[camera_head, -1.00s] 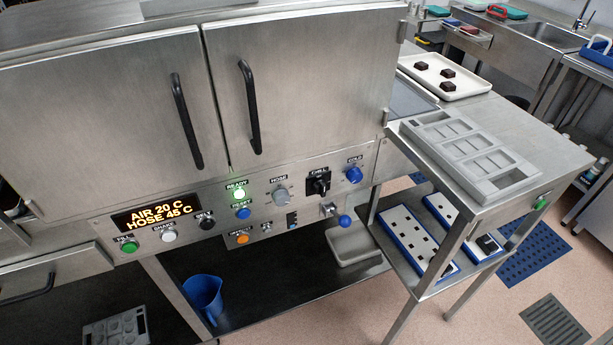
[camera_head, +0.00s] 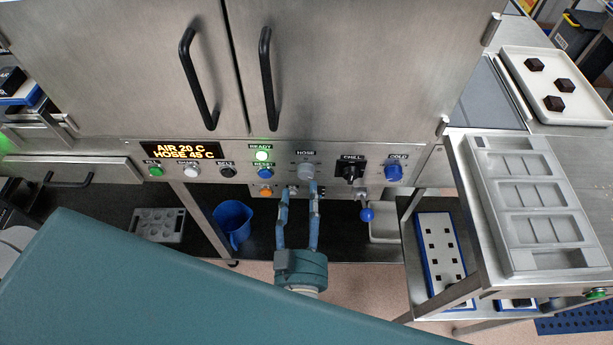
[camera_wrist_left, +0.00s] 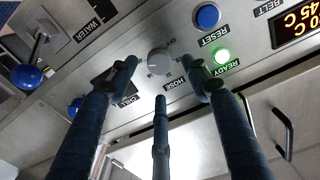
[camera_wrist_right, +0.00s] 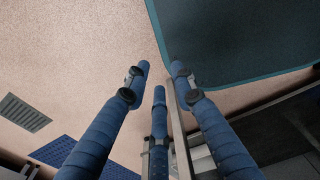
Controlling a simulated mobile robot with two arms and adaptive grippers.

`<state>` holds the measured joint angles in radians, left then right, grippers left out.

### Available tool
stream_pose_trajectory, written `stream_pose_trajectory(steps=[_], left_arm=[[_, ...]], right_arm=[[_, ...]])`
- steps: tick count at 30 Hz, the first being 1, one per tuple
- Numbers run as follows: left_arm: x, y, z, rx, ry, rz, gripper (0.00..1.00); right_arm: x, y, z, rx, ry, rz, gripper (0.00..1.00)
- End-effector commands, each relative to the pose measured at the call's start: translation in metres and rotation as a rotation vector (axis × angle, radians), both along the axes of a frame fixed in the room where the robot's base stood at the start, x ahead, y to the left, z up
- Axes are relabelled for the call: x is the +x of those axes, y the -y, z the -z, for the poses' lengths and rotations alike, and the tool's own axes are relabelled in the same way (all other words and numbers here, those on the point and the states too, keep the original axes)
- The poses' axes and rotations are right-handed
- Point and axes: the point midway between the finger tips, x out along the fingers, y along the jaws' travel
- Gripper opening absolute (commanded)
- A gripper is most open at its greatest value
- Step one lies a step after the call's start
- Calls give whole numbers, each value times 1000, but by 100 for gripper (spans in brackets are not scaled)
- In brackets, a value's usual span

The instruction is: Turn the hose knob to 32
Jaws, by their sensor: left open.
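The hose knob (camera_head: 306,170) is a round grey dial under the HOSE label on the steel control panel. It also shows in the left wrist view (camera_wrist_left: 158,62). The orange display (camera_head: 183,151) reads AIR 20 C and HOSE 45 C. My left gripper (camera_head: 302,188) is open just in front of the knob, slightly below it in the head view. In the left wrist view its fingertips stand apart with the knob between and beyond them; contact cannot be told. My right gripper (camera_wrist_right: 159,68) is open and empty over the floor, away from the panel.
The green READY lamp (camera_head: 261,156) is lit above the blue RESET button (camera_head: 263,170). Right of the knob are the black CHILL switch (camera_head: 350,170), blue COLD knob (camera_head: 394,172) and blue-ended lever (camera_head: 367,214). A grey mould (camera_head: 530,205) lies on the right-hand table.

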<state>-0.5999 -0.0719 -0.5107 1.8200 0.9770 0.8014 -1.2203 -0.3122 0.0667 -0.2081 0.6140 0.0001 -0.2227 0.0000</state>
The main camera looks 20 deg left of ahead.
Motion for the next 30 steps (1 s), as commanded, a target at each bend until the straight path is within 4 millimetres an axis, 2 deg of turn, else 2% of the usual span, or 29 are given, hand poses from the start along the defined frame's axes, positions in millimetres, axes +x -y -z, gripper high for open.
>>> stream_pose_trajectory(steps=[3, 9, 20, 27, 30], left_arm=[[22, -6, -3, 2, 3, 1, 49], [43, -12, -1, 2, 0, 2, 49], [48, -14, 0, 2, -1, 2, 49], [48, -14, 1, 2, -2, 1, 4], [48, -14, 1, 1, -1, 1, 4]], right_arm=[[4, 3, -7, -3, 5, 0, 25], [18, 13, -11, -14, 26, 4, 25], [20, 17, -11, -18, 29, 6, 25], [16, 16, -11, -16, 22, 4, 25], [15, 15, -11, -16, 20, 2, 25]])
